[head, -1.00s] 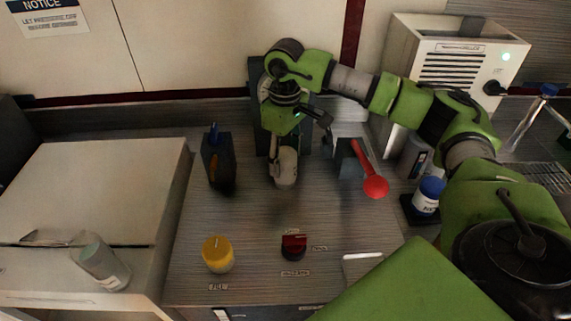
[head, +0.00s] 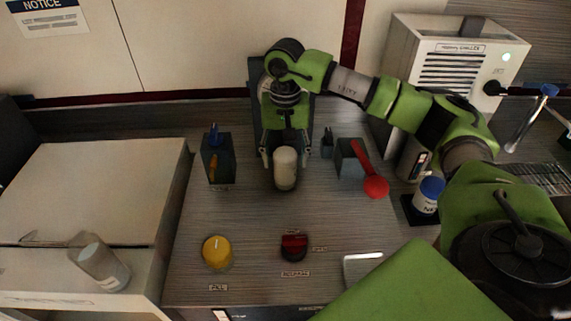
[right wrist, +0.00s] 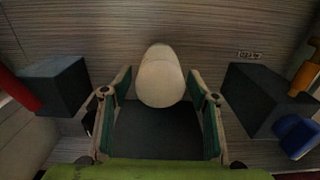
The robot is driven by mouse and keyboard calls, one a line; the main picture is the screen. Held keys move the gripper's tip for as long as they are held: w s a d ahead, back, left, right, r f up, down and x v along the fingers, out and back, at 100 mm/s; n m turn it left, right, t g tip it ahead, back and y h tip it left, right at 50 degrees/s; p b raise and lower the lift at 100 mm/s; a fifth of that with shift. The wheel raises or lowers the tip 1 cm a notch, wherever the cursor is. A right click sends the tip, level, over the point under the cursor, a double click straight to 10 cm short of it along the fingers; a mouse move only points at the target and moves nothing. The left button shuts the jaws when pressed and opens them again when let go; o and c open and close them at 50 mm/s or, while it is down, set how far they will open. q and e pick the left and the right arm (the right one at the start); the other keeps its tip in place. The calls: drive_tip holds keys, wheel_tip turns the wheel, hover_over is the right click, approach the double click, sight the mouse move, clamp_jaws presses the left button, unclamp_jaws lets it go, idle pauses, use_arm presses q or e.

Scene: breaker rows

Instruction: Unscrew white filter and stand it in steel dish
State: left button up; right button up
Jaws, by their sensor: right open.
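The white filter (head: 286,172) is a pale rounded cylinder at the back middle of the counter, in front of a dark upright backing (head: 255,85). It also shows in the right wrist view (right wrist: 160,80). My right gripper (head: 286,158) is open, with one finger on each side of the filter. In the right wrist view the fingertips (right wrist: 160,72) flank its near part with gaps, and I see no clear contact. A shiny pale rectangular piece (head: 362,268) lies at the counter's front right; I cannot tell whether it is the steel dish. My left gripper is out of view.
A dark holder (head: 218,165) with a blue-topped item stands left of the filter. A blue-capped bottle (head: 430,192) is farther right.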

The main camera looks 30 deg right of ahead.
drive_tip(key=m, duration=0.7)
idle(0.3)
drive_tip(key=c, duration=0.9)
drive_tip(key=shift+c, duration=0.2)
